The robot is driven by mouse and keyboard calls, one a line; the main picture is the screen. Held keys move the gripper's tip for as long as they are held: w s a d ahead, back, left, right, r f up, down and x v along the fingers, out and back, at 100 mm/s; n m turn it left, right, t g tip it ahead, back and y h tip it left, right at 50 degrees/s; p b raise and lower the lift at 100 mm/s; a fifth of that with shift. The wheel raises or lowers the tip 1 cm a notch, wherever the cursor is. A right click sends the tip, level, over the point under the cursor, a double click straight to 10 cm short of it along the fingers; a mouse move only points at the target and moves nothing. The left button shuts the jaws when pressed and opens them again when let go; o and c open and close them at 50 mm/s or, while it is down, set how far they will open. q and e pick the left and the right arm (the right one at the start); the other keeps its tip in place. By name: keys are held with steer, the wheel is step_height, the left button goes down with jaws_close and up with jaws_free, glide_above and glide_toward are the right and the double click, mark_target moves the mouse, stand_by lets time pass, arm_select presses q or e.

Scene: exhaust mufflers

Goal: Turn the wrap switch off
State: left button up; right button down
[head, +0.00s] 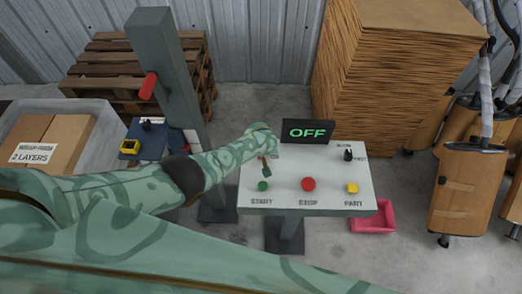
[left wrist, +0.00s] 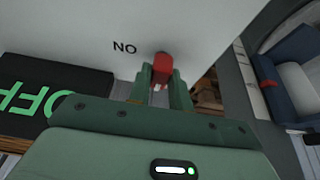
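A white control panel (head: 332,182) stands in front of me, and its display (head: 308,132) reads OFF in green. My left gripper (head: 266,162) is at the panel's upper left corner. In the left wrist view, a red switch handle (left wrist: 162,67) sits between the two fingertips of my left gripper (left wrist: 161,84), with one finger close against each side. The word ON shows upside down beside the handle. The display also shows in the left wrist view (left wrist: 45,95). In the head view my gripper mostly hides the switch. My right gripper is not in view.
The panel also has a green button (head: 263,185), a red button (head: 308,184), a yellow button (head: 352,187) and a black knob (head: 348,155). A grey post (head: 165,60) with a red handle (head: 148,86) stands left. A pink bin (head: 375,218) lies at right.

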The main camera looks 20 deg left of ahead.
arm_select(q)
steer(key=o, duration=0.4)
steer(key=shift+p+v, duration=4.25)
steer(key=shift+v, duration=3.9)
steer(key=shift+s, duration=0.1)
